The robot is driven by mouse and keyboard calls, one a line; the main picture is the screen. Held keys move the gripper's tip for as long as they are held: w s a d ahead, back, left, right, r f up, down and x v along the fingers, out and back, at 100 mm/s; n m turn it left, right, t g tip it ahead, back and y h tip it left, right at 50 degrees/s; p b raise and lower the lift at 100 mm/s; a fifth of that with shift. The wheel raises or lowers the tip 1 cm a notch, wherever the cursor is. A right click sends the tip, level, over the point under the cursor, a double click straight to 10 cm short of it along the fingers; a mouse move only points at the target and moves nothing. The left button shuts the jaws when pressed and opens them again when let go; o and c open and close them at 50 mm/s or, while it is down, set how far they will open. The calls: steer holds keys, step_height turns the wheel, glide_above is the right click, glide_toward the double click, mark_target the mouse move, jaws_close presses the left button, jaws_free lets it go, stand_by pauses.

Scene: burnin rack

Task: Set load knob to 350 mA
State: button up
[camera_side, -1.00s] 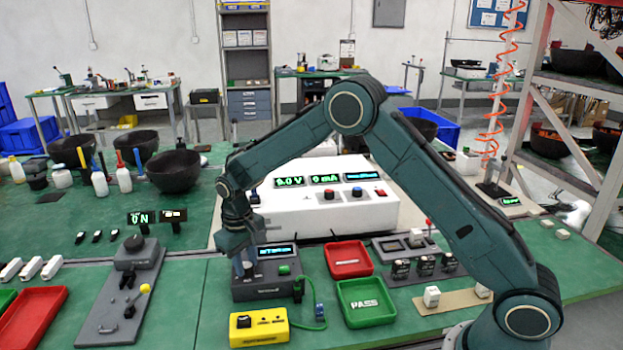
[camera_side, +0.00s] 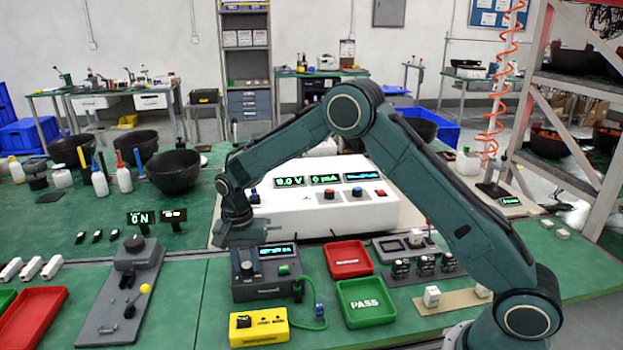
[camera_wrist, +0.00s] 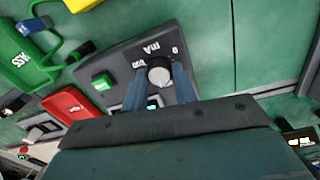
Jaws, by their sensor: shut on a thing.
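The load tester is a dark grey box (camera_side: 270,290) with a small lit display (camera_side: 276,251) and a green button (camera_side: 284,269). Its display text is too small to read. The load knob (camera_wrist: 159,72) is round with a pale top and sits beside the "mA" marking in the wrist view. My gripper (camera_wrist: 160,80) points down over the box, with one blue-grey finger on each side of the knob, shut on it. In the side view my gripper (camera_side: 246,266) is at the box's left part. The knob's pointer and most of its scale cannot be made out.
A red tray (camera_side: 349,259) and a green PASS tray (camera_side: 365,302) stand right of the box. A yellow meter (camera_side: 259,326) lies in front, with a green cable beside it. A white power supply (camera_side: 320,205) stands behind. A grey lever panel (camera_side: 120,295) is at left.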

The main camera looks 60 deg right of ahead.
mark_target(244, 265)
steer(key=shift+w+r+m, duration=0.1)
steer(key=shift+m, duration=0.9)
steer(key=o, duration=1)
steer(key=r, duration=1.3)
steer(key=shift+w+a+r, duration=0.15)
steer(key=shift+w+r, duration=0.1)
steer(key=shift+r, duration=0.15)
